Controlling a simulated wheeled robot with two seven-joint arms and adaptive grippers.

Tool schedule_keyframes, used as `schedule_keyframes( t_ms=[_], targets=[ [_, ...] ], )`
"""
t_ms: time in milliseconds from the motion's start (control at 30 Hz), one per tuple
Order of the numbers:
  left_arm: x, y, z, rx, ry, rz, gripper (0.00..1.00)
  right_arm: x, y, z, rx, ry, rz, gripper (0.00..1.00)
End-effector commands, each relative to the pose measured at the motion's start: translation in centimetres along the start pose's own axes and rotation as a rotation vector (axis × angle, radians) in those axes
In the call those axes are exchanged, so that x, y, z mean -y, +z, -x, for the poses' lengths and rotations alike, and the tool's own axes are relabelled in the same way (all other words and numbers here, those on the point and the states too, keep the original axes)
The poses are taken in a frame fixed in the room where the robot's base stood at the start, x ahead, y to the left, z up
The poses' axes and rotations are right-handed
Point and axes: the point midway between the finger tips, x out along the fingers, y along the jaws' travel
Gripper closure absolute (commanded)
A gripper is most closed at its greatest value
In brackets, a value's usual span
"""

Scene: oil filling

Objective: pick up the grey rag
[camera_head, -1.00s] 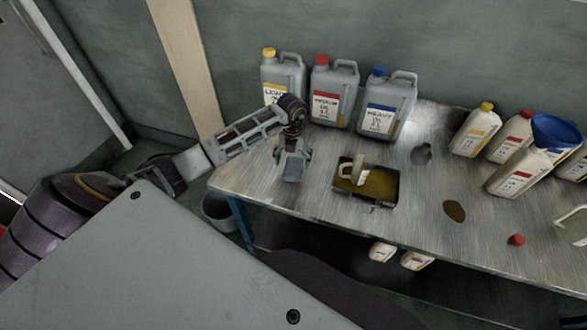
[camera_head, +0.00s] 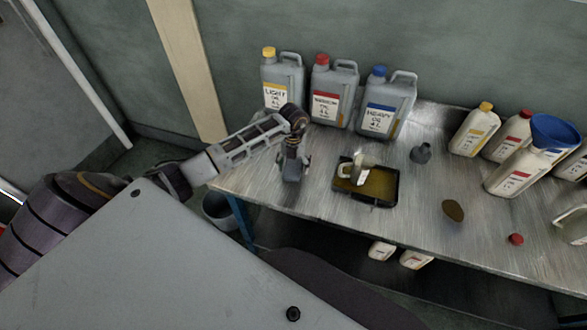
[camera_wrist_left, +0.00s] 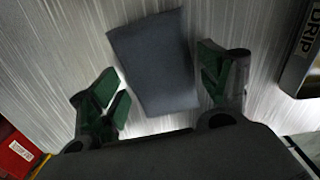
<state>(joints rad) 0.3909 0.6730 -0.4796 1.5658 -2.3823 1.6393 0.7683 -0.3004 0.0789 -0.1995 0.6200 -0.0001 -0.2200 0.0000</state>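The grey rag (camera_wrist_left: 153,50) lies flat on the metal table in the left wrist view, as a dark grey four-sided cloth. In the head view it is a small grey patch (camera_head: 291,174), partly hidden by my left gripper (camera_head: 293,161). The left gripper is open, and its two green-padded fingers show in the left wrist view (camera_wrist_left: 162,78), one on each side of the rag. The rag lies between and beyond the fingertips, and they are not closed on it. My right gripper is in neither view.
A drip tray (camera_head: 383,202) with a small jug (camera_head: 362,168) stands right of the rag. Grey oil cans (camera_head: 333,95) stand behind it. White bottles, a blue funnel (camera_head: 556,132) and a red cap (camera_head: 516,239) are further right. A bucket (camera_head: 220,212) stands left of the table.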

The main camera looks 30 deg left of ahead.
Motion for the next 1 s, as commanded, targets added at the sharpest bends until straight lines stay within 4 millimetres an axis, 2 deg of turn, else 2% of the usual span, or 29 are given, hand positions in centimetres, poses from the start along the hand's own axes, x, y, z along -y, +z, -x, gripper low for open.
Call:
schedule_keyframes(
  t_ms=[33,233,667,1000],
  targets=[
    [0.0,0.0,0.0,0.0,0.0,0.0,0.35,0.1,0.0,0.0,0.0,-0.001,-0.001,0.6],
    [0.0,0.0,0.0,0.0,0.0,0.0,0.6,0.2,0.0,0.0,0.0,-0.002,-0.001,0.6],
    [0.0,0.0,0.6,0.0,0.0,0.0,0.6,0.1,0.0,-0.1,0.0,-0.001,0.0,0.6],
    [-0.1,0.1,4.7,0.003,0.001,-0.001,0.6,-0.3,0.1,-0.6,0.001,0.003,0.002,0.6]
  ],
)
